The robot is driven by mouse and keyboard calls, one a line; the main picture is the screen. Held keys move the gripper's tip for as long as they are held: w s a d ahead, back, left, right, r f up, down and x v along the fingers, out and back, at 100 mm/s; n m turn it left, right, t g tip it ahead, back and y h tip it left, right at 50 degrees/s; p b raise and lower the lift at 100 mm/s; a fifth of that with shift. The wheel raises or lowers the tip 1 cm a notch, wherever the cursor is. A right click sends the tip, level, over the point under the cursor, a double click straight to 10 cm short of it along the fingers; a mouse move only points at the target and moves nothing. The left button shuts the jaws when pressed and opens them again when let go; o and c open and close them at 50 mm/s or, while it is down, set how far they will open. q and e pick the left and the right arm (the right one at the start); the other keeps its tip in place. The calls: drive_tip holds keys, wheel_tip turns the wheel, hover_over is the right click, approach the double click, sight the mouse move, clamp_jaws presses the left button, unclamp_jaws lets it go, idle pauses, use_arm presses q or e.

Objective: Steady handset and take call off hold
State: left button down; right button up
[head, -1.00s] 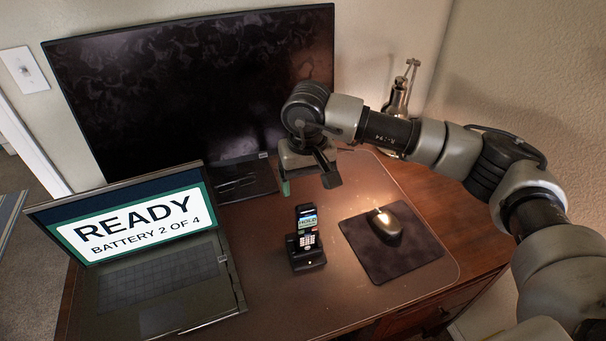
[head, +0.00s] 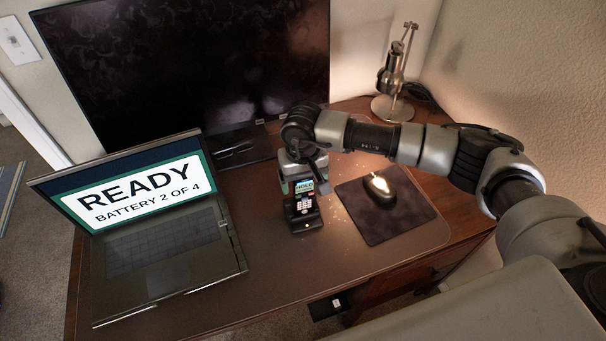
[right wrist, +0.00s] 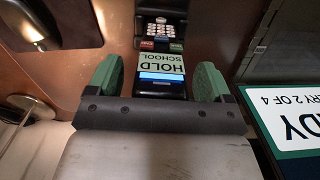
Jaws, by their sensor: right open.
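The black handset (head: 304,205) stands upright in its base (head: 307,227) on the blotter, with a small amber light on the base. In the right wrist view the handset (right wrist: 163,88) shows a screen reading "HOLD SCHOOL", upside down. Beyond the screen are a red key (right wrist: 147,44), a green key (right wrist: 176,47) and a keypad. My right gripper (head: 304,181) is open at the handset's upper part. Its green-padded fingers (right wrist: 160,80) stand on either side of the handset with visible gaps. My left gripper is not in view.
An open laptop (head: 165,265) reading "READY BATTERY 2 OF 4" is to the left. A mouse (head: 379,188) on a dark mat (head: 398,222) is to the right. The blotter's front is clear.

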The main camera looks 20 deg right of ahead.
drive_tip(key=shift+c, duration=0.3)
drive_tip(key=c, duration=1)
idle(1.1)
